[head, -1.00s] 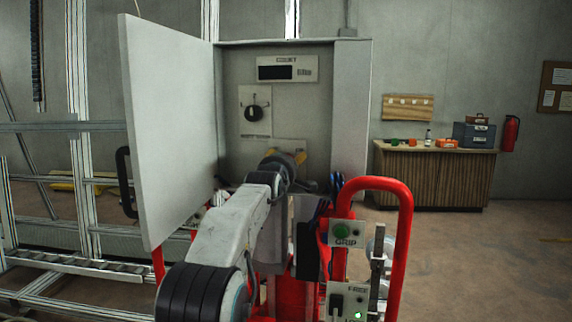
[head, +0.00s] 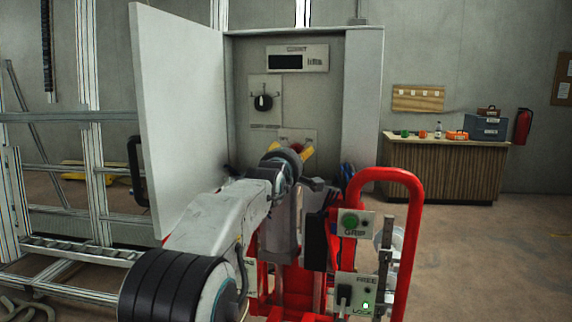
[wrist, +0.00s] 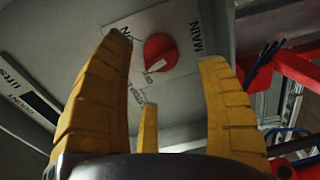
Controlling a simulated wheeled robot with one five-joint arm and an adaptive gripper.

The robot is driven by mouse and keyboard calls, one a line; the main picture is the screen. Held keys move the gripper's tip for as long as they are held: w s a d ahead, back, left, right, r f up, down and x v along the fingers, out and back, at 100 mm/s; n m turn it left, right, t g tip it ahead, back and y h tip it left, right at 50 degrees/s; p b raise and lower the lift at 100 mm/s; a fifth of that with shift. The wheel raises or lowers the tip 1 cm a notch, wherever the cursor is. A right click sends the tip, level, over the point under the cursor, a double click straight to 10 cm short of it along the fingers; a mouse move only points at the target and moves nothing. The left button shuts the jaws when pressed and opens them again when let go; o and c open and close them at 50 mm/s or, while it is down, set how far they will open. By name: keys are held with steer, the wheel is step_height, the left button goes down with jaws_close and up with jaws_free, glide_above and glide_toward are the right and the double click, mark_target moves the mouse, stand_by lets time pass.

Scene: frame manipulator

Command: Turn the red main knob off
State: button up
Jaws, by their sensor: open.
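The red main knob (wrist: 160,52) is round, with a white pointer mark at its lower edge in the wrist view. It sits on a pale plate labelled MAIN, with other lettering partly hidden by a finger. In the head view the red knob (head: 296,148) shows small between the yellow fingers, low in the open cabinet (head: 240,130). My gripper (head: 289,154) is open and empty, with its yellow fingers spread in front of the knob. In the wrist view the knob lies between the left and right fingers, with a gap on both sides. No finger visibly touches it.
A black knob (head: 263,102) and a display (head: 297,60) are higher on the panel. The open cabinet door (head: 180,120) stands to the left. A red tubular frame (head: 413,230) is at the right. Blue cables (wrist: 262,58) hang right of the fingers in the wrist view.

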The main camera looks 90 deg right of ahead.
steer(key=v, duration=0.6)
stand_by(0.5)
